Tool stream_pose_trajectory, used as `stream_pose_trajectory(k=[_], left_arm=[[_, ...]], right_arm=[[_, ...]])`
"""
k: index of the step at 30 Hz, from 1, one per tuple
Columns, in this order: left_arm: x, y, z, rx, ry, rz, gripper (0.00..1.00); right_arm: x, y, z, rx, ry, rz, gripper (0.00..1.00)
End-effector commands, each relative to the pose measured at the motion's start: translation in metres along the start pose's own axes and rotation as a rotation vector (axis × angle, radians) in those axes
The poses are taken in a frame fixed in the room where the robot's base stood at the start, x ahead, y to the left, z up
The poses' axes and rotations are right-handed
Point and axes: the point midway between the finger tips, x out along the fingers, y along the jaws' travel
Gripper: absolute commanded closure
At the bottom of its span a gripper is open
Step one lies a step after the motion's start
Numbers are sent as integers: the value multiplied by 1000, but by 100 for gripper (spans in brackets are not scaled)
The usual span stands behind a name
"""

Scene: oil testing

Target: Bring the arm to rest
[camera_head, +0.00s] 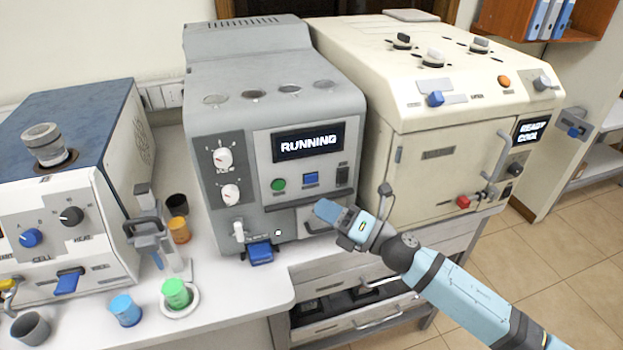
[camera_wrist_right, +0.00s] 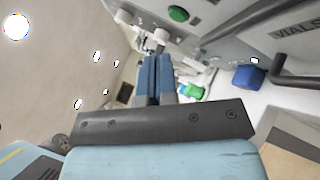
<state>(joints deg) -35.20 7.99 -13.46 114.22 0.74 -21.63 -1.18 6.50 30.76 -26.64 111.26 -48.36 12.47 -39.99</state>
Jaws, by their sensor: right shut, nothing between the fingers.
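My right arm (camera_head: 455,285) comes in from the lower right in the head view, light blue with dark joints. Its gripper (camera_head: 322,209) is in front of the lower front of the grey machine (camera_head: 235,150), near its handle. I cannot tell whether it touches the machine. In the right wrist view the two blue fingers (camera_wrist_right: 155,75) lie together, shut, with nothing between them. My left arm and gripper are not in view.
The grey machine's screen (camera_head: 307,141) reads "RUNNING". The cream machine's screen (camera_head: 532,129) reads "READY COOL". A blue cup (camera_head: 125,311) and a green cup (camera_head: 176,293) stand on the white counter (camera_head: 230,305). Drawers (camera_head: 350,326) are below; floor (camera_head: 575,255) is clear at right.

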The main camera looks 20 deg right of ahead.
Motion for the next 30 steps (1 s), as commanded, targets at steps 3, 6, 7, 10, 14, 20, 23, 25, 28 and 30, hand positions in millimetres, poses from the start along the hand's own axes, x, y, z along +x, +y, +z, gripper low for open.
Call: stream_pose_trajectory(k=[3, 6, 7, 10, 14, 20, 23, 25, 28, 30], left_arm=[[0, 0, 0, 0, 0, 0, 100], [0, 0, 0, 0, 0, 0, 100], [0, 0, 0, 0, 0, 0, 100], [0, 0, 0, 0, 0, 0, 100], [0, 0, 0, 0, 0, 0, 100], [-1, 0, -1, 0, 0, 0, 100], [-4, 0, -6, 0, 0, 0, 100], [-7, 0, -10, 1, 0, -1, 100], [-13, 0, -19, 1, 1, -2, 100], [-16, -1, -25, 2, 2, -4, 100]], right_arm=[[0, 0, 0, 0, 0, 0, 100], [0, 0, 0, 0, 0, 0, 100], [0, 0, 0, 0, 0, 0, 100], [0, 0, 0, 0, 0, 0, 100], [0, 0, 0, 0, 0, 0, 100], [-1, -1, -2, 32, -10, -6, 100], [-10, -8, -10, 179, -63, -39, 100], [-23, -17, -23, 367, -133, -84, 100], [-54, -37, -49, 727, -280, -174, 100], [-81, -51, -73, 994, -403, -245, 100]])
